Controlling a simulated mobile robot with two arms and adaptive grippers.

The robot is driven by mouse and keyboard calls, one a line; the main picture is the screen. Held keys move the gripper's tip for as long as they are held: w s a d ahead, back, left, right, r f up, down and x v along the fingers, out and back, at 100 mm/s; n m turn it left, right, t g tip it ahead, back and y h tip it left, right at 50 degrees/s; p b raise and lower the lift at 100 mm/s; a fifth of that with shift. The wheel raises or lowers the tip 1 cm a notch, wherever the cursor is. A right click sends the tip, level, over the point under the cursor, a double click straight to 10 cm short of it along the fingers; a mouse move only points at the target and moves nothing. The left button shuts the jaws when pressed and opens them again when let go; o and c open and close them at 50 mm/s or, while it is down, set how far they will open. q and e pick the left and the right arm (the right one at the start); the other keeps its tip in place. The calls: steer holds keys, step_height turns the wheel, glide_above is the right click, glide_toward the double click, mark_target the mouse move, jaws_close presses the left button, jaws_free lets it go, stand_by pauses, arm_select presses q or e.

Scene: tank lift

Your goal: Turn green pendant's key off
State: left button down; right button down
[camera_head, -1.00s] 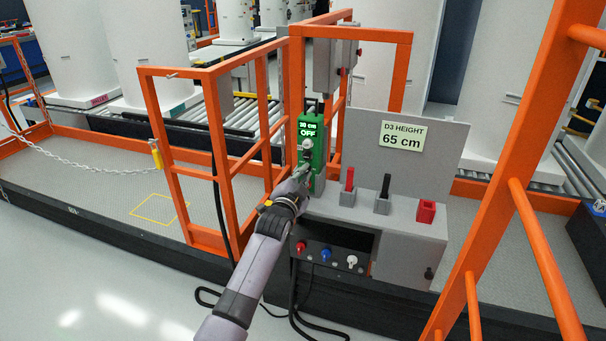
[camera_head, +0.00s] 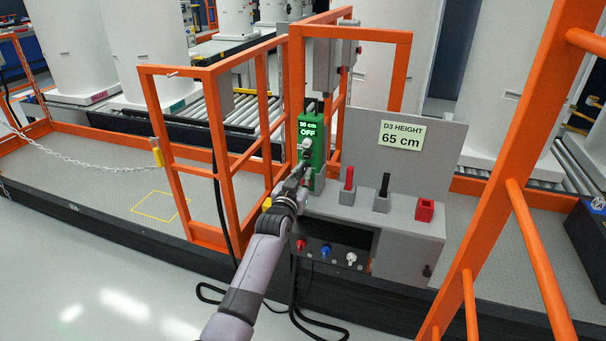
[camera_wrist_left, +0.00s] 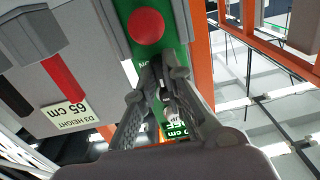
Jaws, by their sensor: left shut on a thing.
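The green pendant (camera_head: 319,152) stands upright at the left end of the grey console. Its lit display (camera_head: 307,127) reads "30 cm" and "OFF". My left gripper (camera_head: 304,168) is at the pendant's front, below the display. In the left wrist view the gripper (camera_wrist_left: 165,75) has its fingers close together over the green pendant face (camera_wrist_left: 178,54), shut on the small key. The fingers mostly hide the key, so its angle cannot be told. A round red button (camera_wrist_left: 146,26) shows on the pendant beside the fingers. My right gripper is not in view.
Right of the pendant are red (camera_head: 349,178) and black (camera_head: 385,185) levers and a red block (camera_head: 425,209). A sign (camera_head: 402,136) reads "D3 HEIGHT 65 cm". Orange rails (camera_head: 222,150) stand left of the pendant; another orange frame (camera_head: 530,220) crosses the right foreground.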

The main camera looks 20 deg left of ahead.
arm_select(q)
steer(key=shift+f+n, duration=0.1)
steer(key=shift+n, duration=0.3)
steer(key=c, duration=2)
jaws_free()
steer(key=shift+o, duration=0.2)
steer(key=shift+s, duration=0.1)
steer(key=s, duration=1.1)
steer(key=shift+s, duration=0.4)
